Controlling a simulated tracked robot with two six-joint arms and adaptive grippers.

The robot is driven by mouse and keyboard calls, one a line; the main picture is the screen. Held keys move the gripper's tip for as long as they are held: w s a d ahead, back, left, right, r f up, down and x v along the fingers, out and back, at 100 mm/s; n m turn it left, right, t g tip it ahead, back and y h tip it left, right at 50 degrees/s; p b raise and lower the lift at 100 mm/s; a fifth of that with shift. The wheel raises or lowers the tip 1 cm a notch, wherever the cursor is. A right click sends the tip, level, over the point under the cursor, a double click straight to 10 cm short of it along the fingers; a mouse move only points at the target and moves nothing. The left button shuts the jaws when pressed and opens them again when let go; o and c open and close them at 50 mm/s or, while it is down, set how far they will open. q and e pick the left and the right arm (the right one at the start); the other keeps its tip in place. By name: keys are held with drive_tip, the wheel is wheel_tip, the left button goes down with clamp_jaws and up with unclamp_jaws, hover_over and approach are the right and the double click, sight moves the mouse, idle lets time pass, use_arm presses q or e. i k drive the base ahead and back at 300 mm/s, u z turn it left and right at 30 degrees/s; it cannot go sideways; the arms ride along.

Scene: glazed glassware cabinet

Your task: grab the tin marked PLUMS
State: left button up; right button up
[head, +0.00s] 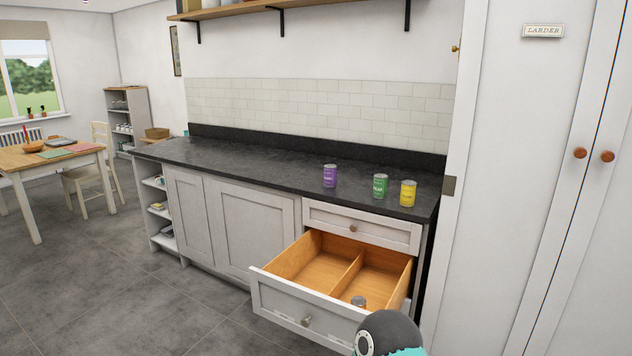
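Three tins stand upright on the dark worktop. The purple tin (330,176) is on the left, the green tin (380,186) in the middle and the yellow tin (408,193) on the right. The lettering is too small to read surely; the green label seems to say PEAR. I cannot confirm which one is marked PLUMS. A rounded dark and teal part of my arm shows at the bottom edge, well below the tins. Neither gripper's fingers can be made out.
The lower drawer (281,299) is pulled out below the tins, with a divider inside. A tall larder cupboard (529,120) stands at the right. The worktop (250,168) left of the tins is clear.

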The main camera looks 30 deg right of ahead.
sight(330, 170)
drive_tip(key=u, duration=0.15)
drive_tip(key=i, duration=0.9)
drive_tip(key=z, duration=0.55)
drive_tip(key=i, duration=1.05)
drive_tip(key=z, duration=0.4)
